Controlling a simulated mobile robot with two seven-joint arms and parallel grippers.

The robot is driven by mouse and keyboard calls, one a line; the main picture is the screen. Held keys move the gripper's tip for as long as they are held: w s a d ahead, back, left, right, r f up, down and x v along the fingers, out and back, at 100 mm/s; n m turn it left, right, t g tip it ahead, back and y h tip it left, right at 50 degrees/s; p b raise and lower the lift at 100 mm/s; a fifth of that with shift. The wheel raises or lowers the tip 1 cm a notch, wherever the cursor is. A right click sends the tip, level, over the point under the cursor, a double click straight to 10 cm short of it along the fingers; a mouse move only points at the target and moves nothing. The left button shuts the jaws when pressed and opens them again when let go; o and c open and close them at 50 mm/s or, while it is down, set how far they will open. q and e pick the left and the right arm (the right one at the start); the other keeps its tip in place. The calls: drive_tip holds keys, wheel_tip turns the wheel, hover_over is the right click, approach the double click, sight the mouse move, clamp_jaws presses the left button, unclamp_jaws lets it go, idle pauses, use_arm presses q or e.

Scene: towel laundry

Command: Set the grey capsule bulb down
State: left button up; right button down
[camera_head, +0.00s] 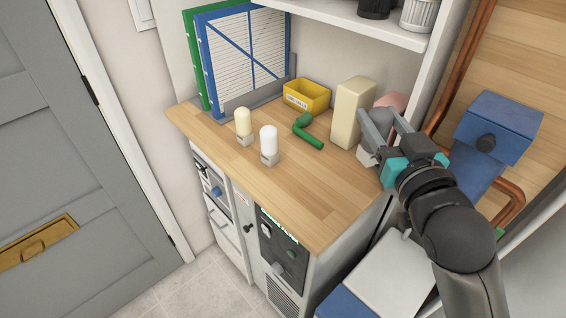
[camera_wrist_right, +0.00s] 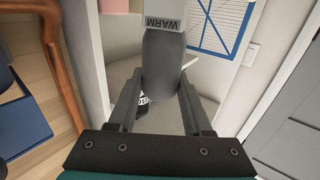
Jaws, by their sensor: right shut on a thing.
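My right gripper (camera_head: 381,122) is shut on the grey capsule bulb (camera_head: 383,118), near the right end of the wooden counter. In the wrist view, the bulb's dark grey body (camera_wrist_right: 163,62) sits between the two fingers (camera_wrist_right: 158,95), and its pale base marked "WARM" (camera_wrist_right: 164,18) lies beyond them. In the head view, the pale base (camera_head: 366,156) shows below the fingers, partly hidden by them. I cannot tell whether it touches the counter. A cream bulb (camera_head: 243,123) and a white bulb (camera_head: 269,141) stand upright on the counter. My left gripper is not in view.
The wooden counter (camera_head: 315,205) is clear along its front. A green elbow pipe (camera_head: 309,134), a yellow bin (camera_head: 307,96), a cream box (camera_head: 352,112) and a pink object (camera_head: 398,99) stand behind. Blue and green folders (camera_head: 246,52) are at back left. A shelf (camera_head: 360,22) hangs above.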

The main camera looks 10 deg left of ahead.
drive_tip(key=a+r+n+g+y, duration=0.3)
drive_tip(key=a+r+n+y, duration=0.15)
drive_tip(key=a+r, duration=0.2)
drive_tip(key=shift+m+y, duration=0.25)
drive_tip(key=shift+y, duration=0.3)
drive_tip(key=f+b, duration=0.2)
drive_tip(key=f, duration=0.4)
drive_tip(key=f+b, duration=0.2)
drive_tip(key=f, duration=0.5)
drive_tip(key=a+f+b, duration=0.1)
drive_tip(key=f+b, duration=0.2)
drive_tip(key=f, duration=0.4)
drive_tip(key=shift+s+f, duration=0.2)
drive_tip(key=shift+s, duration=0.05)
drive_tip(key=shift+f, duration=0.1)
drive_tip(key=c, duration=0.8)
unclamp_jaws()
drive_tip(key=o, duration=0.5)
